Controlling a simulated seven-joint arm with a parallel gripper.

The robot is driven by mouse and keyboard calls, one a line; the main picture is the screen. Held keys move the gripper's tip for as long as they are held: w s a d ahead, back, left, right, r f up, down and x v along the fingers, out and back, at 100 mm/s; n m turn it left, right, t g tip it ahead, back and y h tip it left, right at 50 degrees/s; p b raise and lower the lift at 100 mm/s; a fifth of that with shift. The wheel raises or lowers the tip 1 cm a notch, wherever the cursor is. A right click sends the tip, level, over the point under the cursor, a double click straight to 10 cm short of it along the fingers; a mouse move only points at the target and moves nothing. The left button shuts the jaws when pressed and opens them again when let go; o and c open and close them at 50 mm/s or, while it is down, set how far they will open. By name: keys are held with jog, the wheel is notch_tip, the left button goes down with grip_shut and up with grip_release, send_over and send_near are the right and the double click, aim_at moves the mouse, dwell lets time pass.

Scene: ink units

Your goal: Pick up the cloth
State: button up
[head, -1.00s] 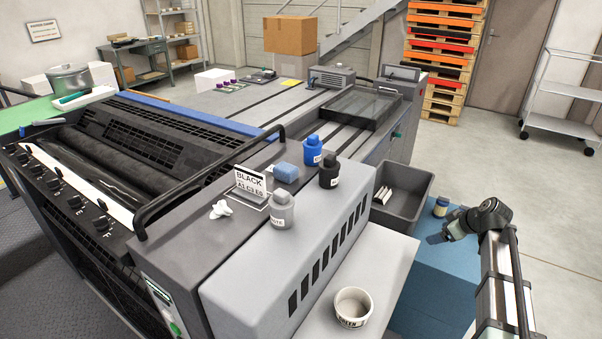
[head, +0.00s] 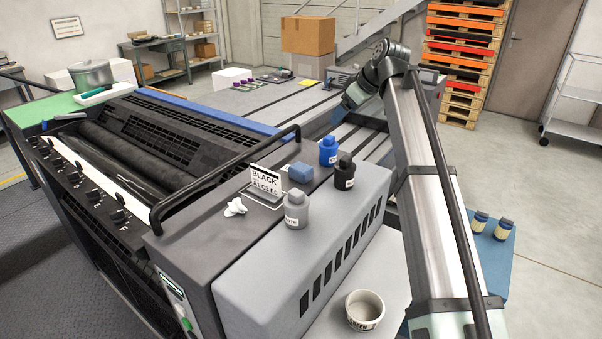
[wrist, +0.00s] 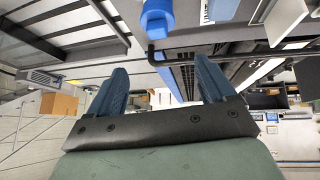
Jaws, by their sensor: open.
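A small white crumpled piece (head: 236,207), which looks like the cloth, lies on the grey top of the press, left of a grey bottle (head: 296,209) and in front of the BLACK sign (head: 265,180). My gripper (head: 340,112) is above the far part of the press, well behind and to the right of the cloth. In the wrist view my gripper (wrist: 160,66) shows two blue fingers, spread with nothing between them. A blue bottle (wrist: 157,18) is just beyond them. I cannot make out the cloth in the wrist view.
A white cup (head: 365,310) stands at the front. My arm hides part of the right side.

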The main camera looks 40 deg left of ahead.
aim_at(301, 166)
jog(key=s+a+f+g+h, duration=0.1)
jog(key=s+a+f+h, duration=0.15)
jog(key=s, duration=0.75)
jog(key=x, duration=1.4)
jog(key=shift+s+a+f, duration=0.15)
jog(key=shift+s+f, duration=0.15)
jog(key=shift+s, duration=0.1)
jog(key=c, duration=1)
jog(key=shift+c, duration=0.2)
jog(key=shift+r, duration=0.1)
